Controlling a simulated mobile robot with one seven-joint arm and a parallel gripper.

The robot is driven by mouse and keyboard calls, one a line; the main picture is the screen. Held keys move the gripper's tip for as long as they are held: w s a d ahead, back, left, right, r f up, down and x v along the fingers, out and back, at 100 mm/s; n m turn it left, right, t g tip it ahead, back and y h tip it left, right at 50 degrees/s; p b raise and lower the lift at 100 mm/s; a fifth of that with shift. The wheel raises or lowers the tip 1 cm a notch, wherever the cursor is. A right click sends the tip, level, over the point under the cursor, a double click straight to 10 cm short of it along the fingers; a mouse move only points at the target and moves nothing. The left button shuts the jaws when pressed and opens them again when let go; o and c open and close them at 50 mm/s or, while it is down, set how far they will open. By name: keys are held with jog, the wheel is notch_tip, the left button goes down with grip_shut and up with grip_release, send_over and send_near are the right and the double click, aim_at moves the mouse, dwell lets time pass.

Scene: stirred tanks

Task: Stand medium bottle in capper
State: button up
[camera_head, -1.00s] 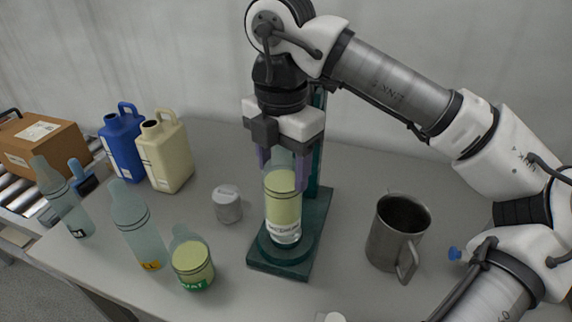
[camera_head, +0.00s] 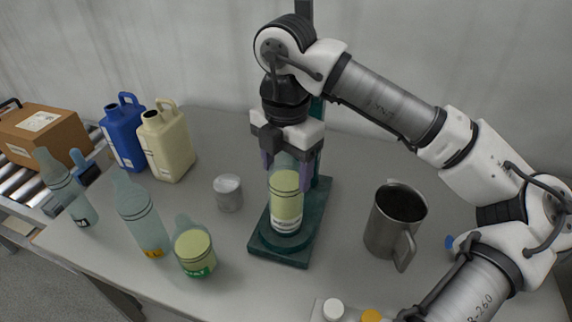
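A clear bottle with yellow-green contents and a white label (camera_head: 286,205) stands upright on the round seat of the dark green capper (camera_head: 260,240). Its label is too small to read, so I cannot tell its size name. My gripper (camera_head: 288,172) points down over it, with its purple fingers on either side of the bottle's upper part. I cannot tell whether the fingers touch the bottle. The capper's column rises behind my gripper and is partly hidden by it.
Two empty clear bottles (camera_head: 140,215) (camera_head: 68,188) and a short filled bottle with a green label (camera_head: 194,248) stand at left. A grey pot (camera_head: 228,194), blue jug (camera_head: 124,138), cream jug (camera_head: 167,145) and steel pitcher (camera_head: 393,225) surround the capper. White and orange caps (camera_head: 333,309) (camera_head: 371,316) are at front.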

jog(key=o, duration=0.3)
jog(key=shift+r, duration=0.1)
jog(key=shift+r+p, duration=0.25)
jog(key=shift+p, duration=0.1)
notch_tip(320, 180, up, 12)
jog(key=shift+f+b, duration=0.1)
jog(key=shift+b, duration=0.65)
jog(key=shift+s+f, duration=0.1)
jog(key=shift+s, duration=0.05)
dwell(0.7)
